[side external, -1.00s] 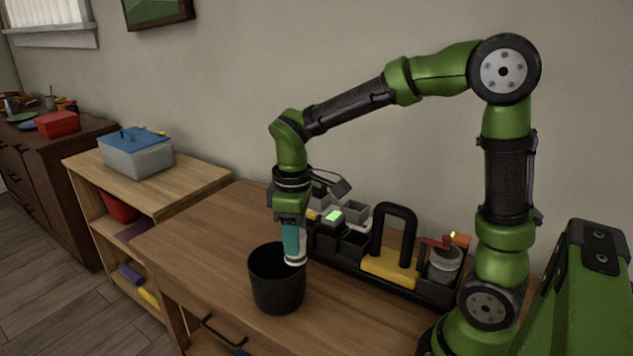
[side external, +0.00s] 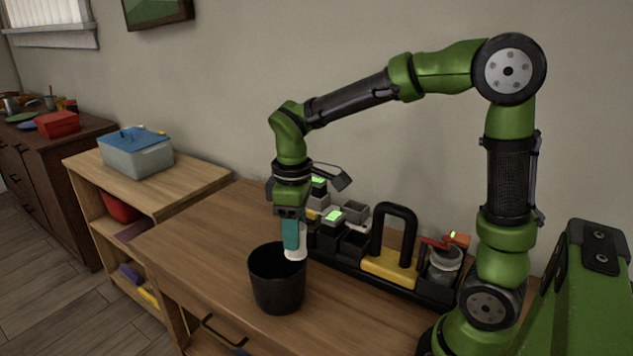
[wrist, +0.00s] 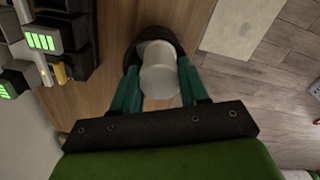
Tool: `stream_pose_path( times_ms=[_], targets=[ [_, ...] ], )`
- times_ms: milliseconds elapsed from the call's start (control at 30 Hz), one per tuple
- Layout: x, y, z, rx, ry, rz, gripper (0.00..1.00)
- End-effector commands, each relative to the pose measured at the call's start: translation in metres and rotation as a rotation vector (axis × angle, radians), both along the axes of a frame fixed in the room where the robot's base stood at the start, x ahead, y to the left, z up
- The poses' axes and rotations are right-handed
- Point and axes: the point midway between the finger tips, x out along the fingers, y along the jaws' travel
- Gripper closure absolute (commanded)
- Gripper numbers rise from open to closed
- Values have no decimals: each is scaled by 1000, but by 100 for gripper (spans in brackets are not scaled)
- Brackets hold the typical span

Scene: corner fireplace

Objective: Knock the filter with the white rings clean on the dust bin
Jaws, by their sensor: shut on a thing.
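The filter (wrist: 159,72) is a pale whitish cylinder between the two teal fingers of my gripper (wrist: 158,88) in the wrist view. My gripper (side external: 296,238) is shut on it. In the side view the filter (side external: 298,246) hangs roughly upright at the right side of the bin's mouth, its lower end near rim height. Whether it touches the rim I cannot tell. The dust bin (side external: 277,285) is a black, open, round bin standing on the wooden table. In the wrist view the bin (wrist: 152,34) is partly hidden behind the filter.
A black rack (side external: 352,262) with small boxes, green-lit units, a black-handled yellow block (side external: 390,266) and a grey canister (side external: 443,264) stands right of the bin, near the wall. The table left of the bin (side external: 205,250) is clear. A shelf (side external: 200,178) stands further left.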

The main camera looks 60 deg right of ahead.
Motion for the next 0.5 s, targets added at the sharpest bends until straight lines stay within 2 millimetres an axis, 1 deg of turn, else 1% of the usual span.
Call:
stream_pose_path(
  times_ms=[33,300,500],
  targets=[
    [1,0,6,0,-4,1,100],
    [0,0,34,1,-4,-1,100],
    [0,0,49,0,-2,0,100]
  ],
)
